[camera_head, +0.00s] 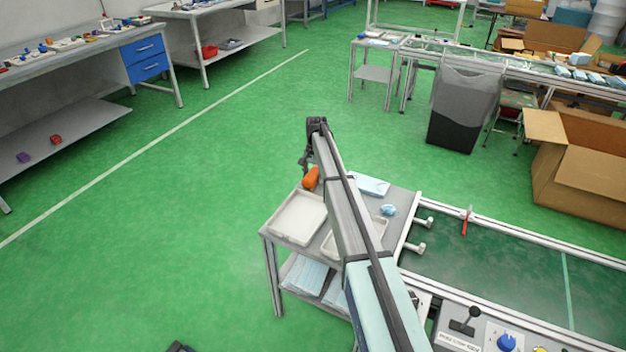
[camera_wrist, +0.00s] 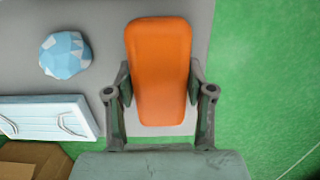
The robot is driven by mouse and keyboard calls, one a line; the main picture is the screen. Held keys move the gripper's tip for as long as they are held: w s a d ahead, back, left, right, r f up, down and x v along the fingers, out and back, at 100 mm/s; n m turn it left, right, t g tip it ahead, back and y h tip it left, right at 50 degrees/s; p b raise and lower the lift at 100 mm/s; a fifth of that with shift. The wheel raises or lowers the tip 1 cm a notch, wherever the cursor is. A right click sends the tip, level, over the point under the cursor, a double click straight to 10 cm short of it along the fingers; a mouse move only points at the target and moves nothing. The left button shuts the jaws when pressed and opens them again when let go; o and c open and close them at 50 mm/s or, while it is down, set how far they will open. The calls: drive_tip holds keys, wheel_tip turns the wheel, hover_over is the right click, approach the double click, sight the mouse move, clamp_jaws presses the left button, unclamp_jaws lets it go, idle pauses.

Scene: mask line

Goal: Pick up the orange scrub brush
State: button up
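The orange scrub brush (camera_head: 311,178) is at the far left corner of a small grey table in the head view. In the wrist view the brush (camera_wrist: 159,70) lies lengthwise up the picture, with a pale strip showing at its lower end. My gripper (camera_head: 305,165) is right over the brush. In the wrist view the two fingers of my gripper (camera_wrist: 160,84) stand on either side of the brush, very close to its sides. Narrow gaps seem to remain, so the fingers look open around it. Its underside is hidden.
The grey table (camera_head: 268,226) also bears a white tray (camera_head: 298,218), a blue-white ball (camera_wrist: 65,55) and a light blue flat pack (camera_wrist: 48,117). A green conveyor (camera_head: 510,275) adjoins it on the right. Open green floor lies left of the table.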

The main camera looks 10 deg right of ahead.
sight(313, 174)
drive_tip(key=shift+r, duration=0.15)
wheel_tip(313, 174, up, 20)
drive_tip(key=shift+b, duration=0.35)
idle(0.4)
drive_tip(key=o, duration=0.6)
drive_tip(key=c, duration=0.4)
drive_tip(key=shift+c, duration=0.2)
